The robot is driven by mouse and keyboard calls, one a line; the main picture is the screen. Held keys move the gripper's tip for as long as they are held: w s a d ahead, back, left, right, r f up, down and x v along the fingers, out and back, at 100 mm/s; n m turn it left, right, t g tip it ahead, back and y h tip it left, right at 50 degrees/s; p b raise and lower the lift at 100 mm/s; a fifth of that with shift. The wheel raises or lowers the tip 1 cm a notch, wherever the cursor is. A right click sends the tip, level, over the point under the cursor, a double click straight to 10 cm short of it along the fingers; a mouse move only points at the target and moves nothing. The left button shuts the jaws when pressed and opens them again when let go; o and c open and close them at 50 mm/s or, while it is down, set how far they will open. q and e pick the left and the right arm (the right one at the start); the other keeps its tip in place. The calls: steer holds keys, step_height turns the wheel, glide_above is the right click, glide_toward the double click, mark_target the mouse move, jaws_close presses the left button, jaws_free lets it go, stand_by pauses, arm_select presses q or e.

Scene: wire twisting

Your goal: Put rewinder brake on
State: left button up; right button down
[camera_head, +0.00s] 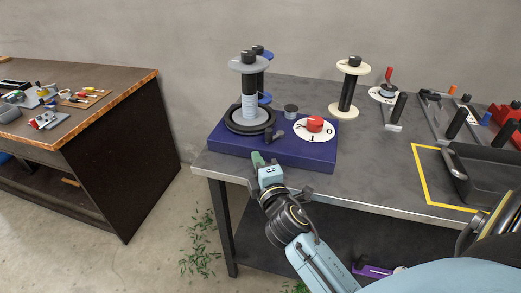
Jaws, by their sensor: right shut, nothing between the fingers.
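The rewinder (305,155) is a dark blue box at the left end of the grey workbench. A grey spool (250,105) stands upright on its black round turntable (235,122). A small black lever (272,134), which may be the brake, sits beside the turntable's right front edge; its exact setting is too small to tell. A red knob (315,123) sits on a white numbered dial at the right of the box. My right gripper (258,160) is shut and empty, at the box's front left side, below the lever. Whether it touches the box is unclear. My left gripper is not in view.
A cream spool (346,90) stands behind the rewinder, with a blue spool (264,97) partly hidden behind the grey one. A dark tray (480,175) lies by yellow tape (424,180) at right. A separate wooden bench (95,125) with tools stands at left.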

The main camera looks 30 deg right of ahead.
mark_target(262, 149)
steer(key=x, duration=0.9)
steer(key=shift+w+d, duration=0.15)
steer(key=shift+d, duration=0.05)
steer(key=shift+s+d, duration=1.2)
steer(key=shift+d, duration=0.3)
